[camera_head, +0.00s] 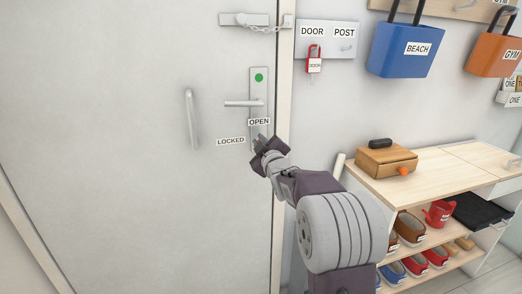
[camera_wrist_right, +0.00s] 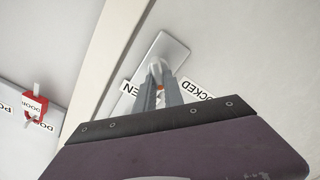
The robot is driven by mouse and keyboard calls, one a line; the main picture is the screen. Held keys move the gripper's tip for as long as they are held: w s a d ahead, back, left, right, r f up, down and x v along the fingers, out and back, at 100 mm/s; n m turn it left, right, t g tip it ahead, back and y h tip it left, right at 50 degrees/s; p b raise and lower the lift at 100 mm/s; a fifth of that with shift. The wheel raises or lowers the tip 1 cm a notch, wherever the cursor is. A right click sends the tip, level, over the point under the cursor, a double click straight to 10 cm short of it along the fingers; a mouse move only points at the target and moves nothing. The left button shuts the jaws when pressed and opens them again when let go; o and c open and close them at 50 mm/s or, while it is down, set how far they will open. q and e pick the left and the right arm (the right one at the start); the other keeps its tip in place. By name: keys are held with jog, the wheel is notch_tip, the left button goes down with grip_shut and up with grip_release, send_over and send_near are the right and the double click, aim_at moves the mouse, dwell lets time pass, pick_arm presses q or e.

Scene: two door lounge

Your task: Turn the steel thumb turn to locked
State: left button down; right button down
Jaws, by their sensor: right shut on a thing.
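The tall steel lock plate (camera_head: 259,92) is on the grey door, with a green dot at its top and a lever handle (camera_head: 243,103) below it. The OPEN label (camera_head: 259,122) is near the plate's lower part, and the LOCKED label (camera_head: 231,141) is to its left. My right gripper (camera_head: 259,143) is at the plate's lower end, just below OPEN. In the right wrist view its fingers (camera_wrist_right: 158,92) are shut on the steel thumb turn (camera_wrist_right: 157,67), which they mostly hide. I cannot tell its exact angle. My left gripper is not in view.
A pull handle (camera_head: 191,119) is left of the plate. A wooden shoe bench (camera_head: 450,166) stands at the right.

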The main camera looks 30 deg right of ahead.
jog(key=shift+a+f+n+b, duration=0.1)
jog(key=shift+f+n+b, duration=0.1)
jog(key=shift+n+b, duration=1.45)
jog(key=shift+a+f+n+b, duration=0.1)
jog(key=shift+f+n+b, duration=0.1)
jog(key=shift+n+b, duration=1.4)
jog(key=shift+n, duration=0.35)
jog(key=c, duration=1.4)
grip_release()
jog(key=shift+c, duration=0.2)
